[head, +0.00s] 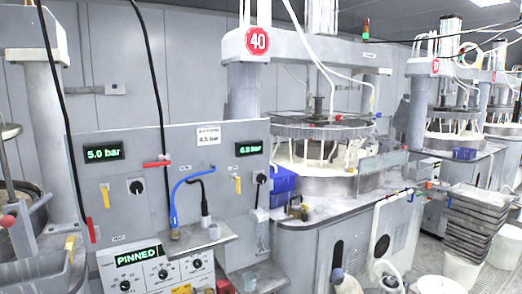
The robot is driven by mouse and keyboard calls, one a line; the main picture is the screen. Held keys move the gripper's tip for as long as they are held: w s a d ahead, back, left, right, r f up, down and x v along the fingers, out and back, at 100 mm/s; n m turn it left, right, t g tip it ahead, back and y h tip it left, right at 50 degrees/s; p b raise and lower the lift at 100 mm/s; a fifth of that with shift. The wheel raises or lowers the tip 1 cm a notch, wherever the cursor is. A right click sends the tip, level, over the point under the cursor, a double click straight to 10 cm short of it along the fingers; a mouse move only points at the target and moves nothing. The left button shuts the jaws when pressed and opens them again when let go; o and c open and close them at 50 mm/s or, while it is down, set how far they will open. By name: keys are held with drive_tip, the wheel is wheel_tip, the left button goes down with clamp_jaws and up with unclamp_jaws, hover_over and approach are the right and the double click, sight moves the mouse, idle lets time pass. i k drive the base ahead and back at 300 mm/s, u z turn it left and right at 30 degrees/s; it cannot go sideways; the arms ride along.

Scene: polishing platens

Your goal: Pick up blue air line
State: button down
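The blue air line (173,206) stands on a small grey shelf (207,242) that juts from the front of the grey control panel (120,190). It rises from a brass-coloured end fitting at the shelf, then bends over to the right, with its upper end near the panel face. I cannot tell whether that end is attached to anything. A black line (205,200) with a thick lower end stands just to its right on the same shelf. My gripper does not show in this view.
Yellow handles and black knobs are on the panel. A display (138,254) below reads PINNED. A polishing machine (330,185) with a blue bin (283,182) stands to the right.

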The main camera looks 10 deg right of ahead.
sight(174, 216)
drive_tip(key=u, duration=0.1)
drive_tip(key=i, duration=0.95)
drive_tip(key=z, duration=0.05)
